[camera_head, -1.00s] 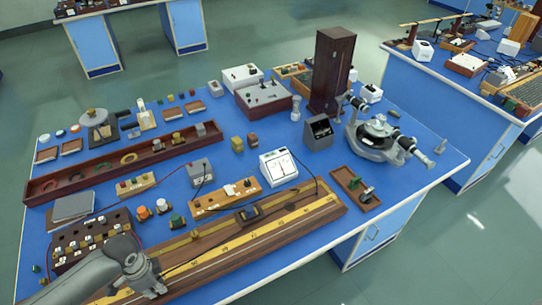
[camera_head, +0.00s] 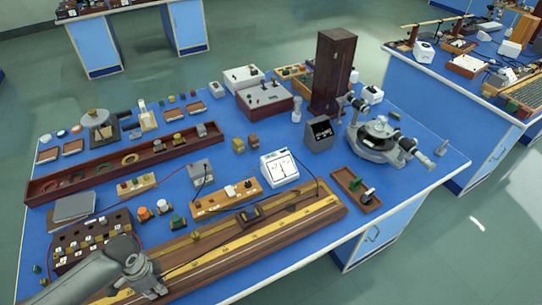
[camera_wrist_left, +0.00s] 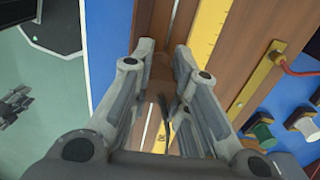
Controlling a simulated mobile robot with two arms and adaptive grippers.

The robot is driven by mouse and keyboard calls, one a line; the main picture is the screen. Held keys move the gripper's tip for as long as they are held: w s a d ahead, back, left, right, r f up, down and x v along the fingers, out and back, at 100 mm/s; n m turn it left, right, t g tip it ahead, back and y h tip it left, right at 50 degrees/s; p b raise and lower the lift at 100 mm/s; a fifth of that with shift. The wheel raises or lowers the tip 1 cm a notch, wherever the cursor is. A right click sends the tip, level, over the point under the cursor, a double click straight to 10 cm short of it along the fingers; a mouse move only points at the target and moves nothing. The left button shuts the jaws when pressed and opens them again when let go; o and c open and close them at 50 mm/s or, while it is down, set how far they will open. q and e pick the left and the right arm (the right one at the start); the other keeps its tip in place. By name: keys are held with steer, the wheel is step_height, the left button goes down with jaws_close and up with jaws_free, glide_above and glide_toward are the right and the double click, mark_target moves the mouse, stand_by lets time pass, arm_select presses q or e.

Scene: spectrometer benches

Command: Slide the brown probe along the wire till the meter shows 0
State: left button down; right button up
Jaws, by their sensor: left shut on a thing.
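The long wooden wire board (camera_head: 290,226) with yellow scale strips lies along the front edge of the bench. My left gripper (camera_head: 154,288) is low over the board's left part. In the left wrist view the fingers (camera_wrist_left: 165,48) are shut on the brown probe (camera_wrist_left: 161,70), which is mostly hidden between them. A dark lead (camera_wrist_left: 167,112) shows below it. A white two-panel box (camera_head: 279,167), perhaps the meter, stands behind the board; its reading is too small to make out. My right gripper is not in view.
A small dark block (camera_head: 250,214) sits at the board's back edge. A dark multi-socket box (camera_head: 92,240) stands near my left arm. Leads cross the board.

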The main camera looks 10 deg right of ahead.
arm_select(q)
steer(key=shift+s+f, duration=0.3)
steer(key=c, duration=1.4)
jaws_free()
steer(key=shift+o, duration=0.5)
steer(key=shift+w, duration=0.2)
steer(key=shift+w, duration=0.1)
steer(key=shift+r, duration=0.2)
